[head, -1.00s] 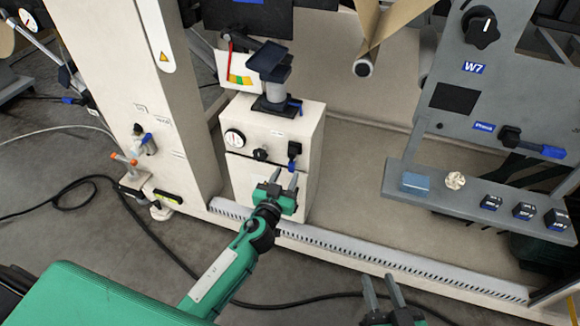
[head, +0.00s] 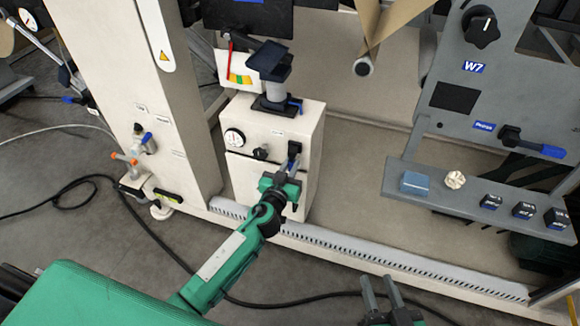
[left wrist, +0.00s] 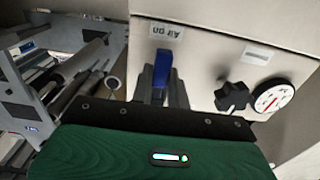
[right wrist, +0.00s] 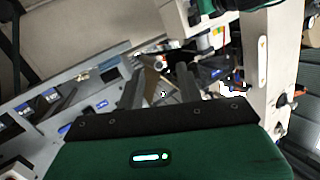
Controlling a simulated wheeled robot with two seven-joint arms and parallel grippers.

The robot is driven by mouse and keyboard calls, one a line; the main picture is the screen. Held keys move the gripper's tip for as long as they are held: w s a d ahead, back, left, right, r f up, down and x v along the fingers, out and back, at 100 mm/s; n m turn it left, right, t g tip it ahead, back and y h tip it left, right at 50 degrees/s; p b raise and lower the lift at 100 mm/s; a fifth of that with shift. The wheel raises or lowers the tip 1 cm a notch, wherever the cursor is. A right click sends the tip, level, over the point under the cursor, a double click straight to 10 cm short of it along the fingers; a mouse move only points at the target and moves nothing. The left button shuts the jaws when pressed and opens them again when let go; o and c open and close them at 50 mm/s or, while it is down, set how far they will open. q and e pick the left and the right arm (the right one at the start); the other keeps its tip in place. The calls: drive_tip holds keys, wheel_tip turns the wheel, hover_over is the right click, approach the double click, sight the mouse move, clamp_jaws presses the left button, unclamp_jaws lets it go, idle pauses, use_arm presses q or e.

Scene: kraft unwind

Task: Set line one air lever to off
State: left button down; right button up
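The line one air lever (left wrist: 162,70) has a blue handle on the front of a cream cabinet, beside a label reading "Air on" (left wrist: 167,32) that appears upside down in the left wrist view. In the head view its dark mount (head: 294,148) shows at the cabinet's upper right, with the handle largely hidden by my fingers. My left gripper (head: 292,164) is at the lever, one finger on each side of the blue handle and drawn in close against it. My right gripper (head: 378,280) is open and empty at the bottom of the head view.
A round gauge (head: 234,138) and black knob (head: 261,153) sit left of the lever on the same cabinet. A grey shelf (head: 460,203) with small blocks is at the right. A perforated rail (head: 380,266) runs along the floor; a black cable lies in front.

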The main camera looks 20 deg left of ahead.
idle(0.3)
use_arm(q)
drive_tip(key=a+m, duration=0.1)
drive_tip(key=m, duration=0.2)
drive_tip(key=a+r+m+p, duration=0.1)
drive_tip(key=m, duration=0.3)
drive_tip(key=a+r+m, duration=0.1)
drive_tip(key=m, duration=0.3)
drive_tip(key=shift+a+p, duration=0.15)
drive_tip(key=shift+p, duration=0.25)
drive_tip(key=m, duration=0.1)
drive_tip(key=m+p, duration=0.1)
drive_tip(key=shift+a+r+m, duration=0.25)
drive_tip(key=shift+r+m, duration=0.05)
drive_tip(key=shift+r, duration=0.1)
drive_tip(key=shift+a+r+m+p, duration=0.1)
drive_tip(key=shift+r+m+p, duration=0.15)
drive_tip(key=shift+m, duration=0.35)
drive_tip(key=shift+r+m+p, duration=0.1)
drive_tip(key=shift+m+p, duration=0.1)
drive_tip(key=shift+m, duration=0.4)
drive_tip(key=shift+r+m+p, duration=0.25)
drive_tip(key=shift+m+p, duration=0.1)
drive_tip(key=shift+m, duration=0.75)
use_arm(e)
drive_tip(key=s+d+f+g+h, duration=0.3)
drive_tip(key=d+g, duration=0.3)
drive_tip(key=shift+g, duration=0.3)
drive_tip(key=shift+f, duration=0.15)
